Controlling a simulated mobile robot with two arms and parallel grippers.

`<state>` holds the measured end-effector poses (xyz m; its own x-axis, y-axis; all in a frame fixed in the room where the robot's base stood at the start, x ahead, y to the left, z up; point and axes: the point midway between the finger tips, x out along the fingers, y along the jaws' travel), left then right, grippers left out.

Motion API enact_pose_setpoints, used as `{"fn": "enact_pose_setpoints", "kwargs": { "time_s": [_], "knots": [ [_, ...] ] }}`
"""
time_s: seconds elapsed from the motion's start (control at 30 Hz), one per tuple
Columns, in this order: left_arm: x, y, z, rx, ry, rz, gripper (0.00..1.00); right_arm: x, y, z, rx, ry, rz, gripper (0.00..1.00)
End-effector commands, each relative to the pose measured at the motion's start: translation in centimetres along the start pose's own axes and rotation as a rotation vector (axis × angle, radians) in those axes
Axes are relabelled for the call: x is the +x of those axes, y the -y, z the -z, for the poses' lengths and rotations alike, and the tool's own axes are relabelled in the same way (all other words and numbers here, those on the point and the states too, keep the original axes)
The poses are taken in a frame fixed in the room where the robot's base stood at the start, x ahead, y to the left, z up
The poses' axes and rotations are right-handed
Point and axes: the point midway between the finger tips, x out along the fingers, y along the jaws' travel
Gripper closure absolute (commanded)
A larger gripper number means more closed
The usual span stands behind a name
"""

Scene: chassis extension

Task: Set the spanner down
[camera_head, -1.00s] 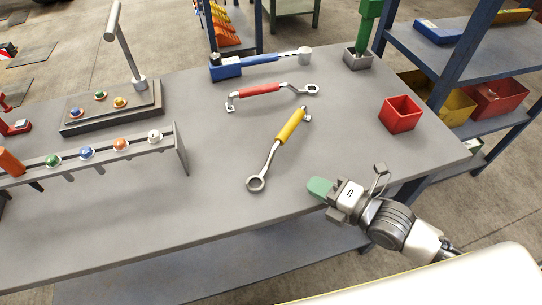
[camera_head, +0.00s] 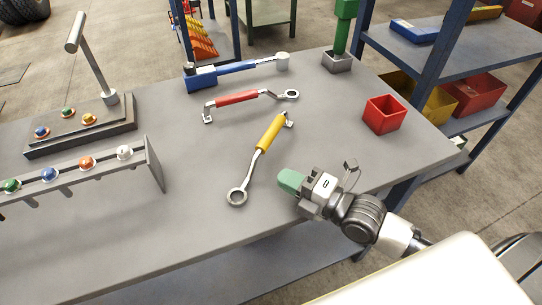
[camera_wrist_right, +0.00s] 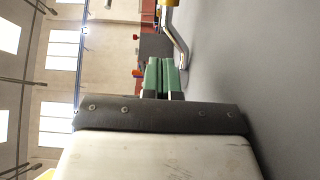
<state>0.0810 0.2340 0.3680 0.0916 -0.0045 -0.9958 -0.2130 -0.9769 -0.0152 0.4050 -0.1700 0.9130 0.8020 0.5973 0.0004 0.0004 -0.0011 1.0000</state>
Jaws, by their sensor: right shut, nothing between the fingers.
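The yellow-handled spanner (camera_head: 270,133) lies on the grey workbench, its ring end toward the front edge. A red-handled spanner (camera_head: 237,98) lies behind it, and a blue-handled tool (camera_head: 222,72) lies farther back. My right gripper (camera_head: 288,181), with green fingertips, is shut and empty near the bench's front edge, right of the yellow spanner and apart from it. In the right wrist view the shut green fingers (camera_wrist_right: 163,76) show, with the yellow spanner's shaft (camera_wrist_right: 178,42) beyond them. My left gripper is not in view.
A red bin (camera_head: 384,115) stands at the bench's right end. A sloped rack with coloured knobs (camera_head: 88,166) and a base with a post (camera_head: 85,128) stand at the left. A blue shelf unit (camera_head: 435,75) stands beyond the right end. The front middle of the workbench (camera_head: 215,228) is clear.

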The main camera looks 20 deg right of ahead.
Motion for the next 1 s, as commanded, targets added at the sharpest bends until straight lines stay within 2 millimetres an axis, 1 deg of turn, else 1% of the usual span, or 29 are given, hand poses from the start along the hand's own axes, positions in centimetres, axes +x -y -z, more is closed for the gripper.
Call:
{"fn": "enact_pose_setpoints", "kwargs": {
  "time_s": [0.03, 0.17, 0.2, 0.33, 0.53, 0.87, 1.0],
  "knots": [
    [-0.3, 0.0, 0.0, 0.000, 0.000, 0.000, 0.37, 1.1, -0.4, 0.0, 0.000, -0.001, -0.007, 1.00],
    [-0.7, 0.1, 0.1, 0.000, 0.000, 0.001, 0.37, 3.7, -0.3, 0.1, 0.001, -0.001, -0.005, 1.00],
    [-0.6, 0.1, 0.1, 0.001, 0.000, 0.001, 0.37, 4.0, -0.2, -0.7, -0.003, -0.001, -0.002, 1.00],
    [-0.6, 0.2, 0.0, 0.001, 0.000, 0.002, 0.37, 5.2, -0.1, -1.9, -0.003, -0.002, 0.000, 1.00],
    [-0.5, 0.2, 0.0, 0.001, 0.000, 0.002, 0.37, 6.0, 0.0, -2.7, -0.001, -0.002, 0.001, 1.00],
    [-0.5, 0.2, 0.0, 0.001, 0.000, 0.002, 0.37, 6.0, 0.0, -2.8, -0.002, -0.001, 0.001, 1.00],
    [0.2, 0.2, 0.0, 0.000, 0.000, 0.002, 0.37, 6.8, 0.2, -3.6, -0.006, -0.002, -0.001, 1.00]
  ]
}}
